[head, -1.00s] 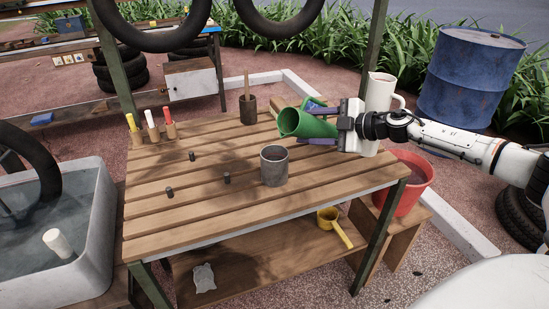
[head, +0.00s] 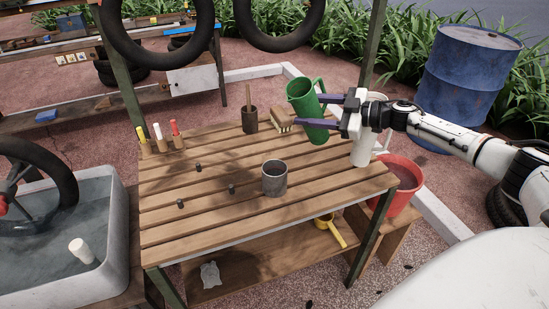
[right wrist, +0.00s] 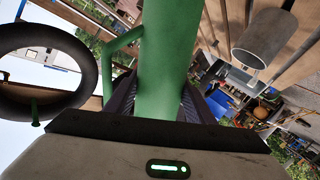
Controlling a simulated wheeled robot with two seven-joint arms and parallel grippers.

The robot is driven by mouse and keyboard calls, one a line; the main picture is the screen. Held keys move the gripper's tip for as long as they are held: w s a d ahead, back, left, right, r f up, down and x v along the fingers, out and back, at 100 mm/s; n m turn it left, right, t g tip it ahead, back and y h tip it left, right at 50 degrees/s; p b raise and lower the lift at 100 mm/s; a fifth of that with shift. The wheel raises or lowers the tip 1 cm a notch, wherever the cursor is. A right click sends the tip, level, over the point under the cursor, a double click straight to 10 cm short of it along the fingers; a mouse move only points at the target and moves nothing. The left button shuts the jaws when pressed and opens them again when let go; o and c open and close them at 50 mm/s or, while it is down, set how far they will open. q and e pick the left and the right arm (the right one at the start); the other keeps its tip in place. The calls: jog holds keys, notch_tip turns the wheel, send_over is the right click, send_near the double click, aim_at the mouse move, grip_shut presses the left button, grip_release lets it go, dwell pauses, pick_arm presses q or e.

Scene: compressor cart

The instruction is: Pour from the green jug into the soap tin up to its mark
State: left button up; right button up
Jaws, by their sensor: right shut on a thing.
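The green jug (head: 304,101) is held above the back right of the slatted bench, mouth up and leaning a little left. My right gripper (head: 309,109) is shut on it, a finger on each side; the jug also fills the middle of the right wrist view (right wrist: 168,50). The soap tin, a grey metal can (head: 274,181), stands upright on the bench, in front and left of the jug and apart from it. It also shows in the right wrist view (right wrist: 264,42). Its mark and the level inside cannot be made out. No stream shows. My left gripper is out of view.
A white pitcher (head: 366,146) stands close behind my right gripper. A brush (head: 282,117) and a dark pot with a stick (head: 250,121) are at the back. Small dark pegs (head: 232,189) stand left of the tin. A red bucket (head: 402,188) is at the right.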

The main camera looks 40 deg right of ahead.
aim_at(315, 82)
jog(key=r+m, duration=0.1)
jog(key=r+m+y, duration=0.1)
jog(key=r, duration=0.1)
jog(key=d+r+m, duration=0.1)
jog(key=r, duration=0.1)
jog(key=shift+w+r+t+y, duration=0.1)
jog(key=shift+r+t+y, duration=0.05)
jog(key=shift+t+y, duration=0.2)
jog(key=shift+d+r+m+t, duration=0.1)
jog(key=shift+r+m+t, duration=0.25)
jog(key=shift+r+m, duration=0.35)
jog(key=shift+r, duration=2.4)
